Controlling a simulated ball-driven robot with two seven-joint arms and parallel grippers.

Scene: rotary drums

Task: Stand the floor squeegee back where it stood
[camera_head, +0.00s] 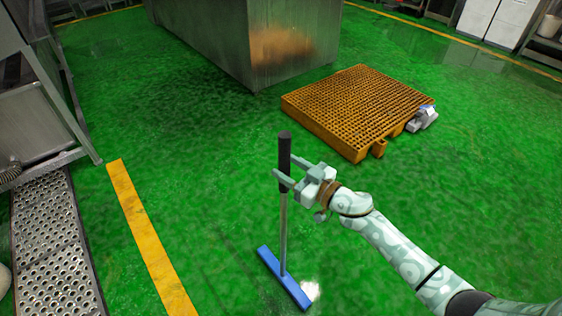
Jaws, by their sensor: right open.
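The floor squeegee (283,228) is upright on the green floor in the middle of the view. It has a black grip at the top, a grey metal pole and a wide blue head resting on or close to the floor. My right gripper (282,181) comes in from the right at the lower end of the black grip. Its jaws are open, with a finger on each side of the pole or close by it; whether they touch it I cannot tell. My left gripper is not in view.
An orange slatted pallet (350,105) lies behind to the right, with a grey object (422,119) at its corner. A large metal tank (235,45) stands at the back. A perforated metal step (50,240) and yellow floor line (150,240) are left. Wet green floor between is clear.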

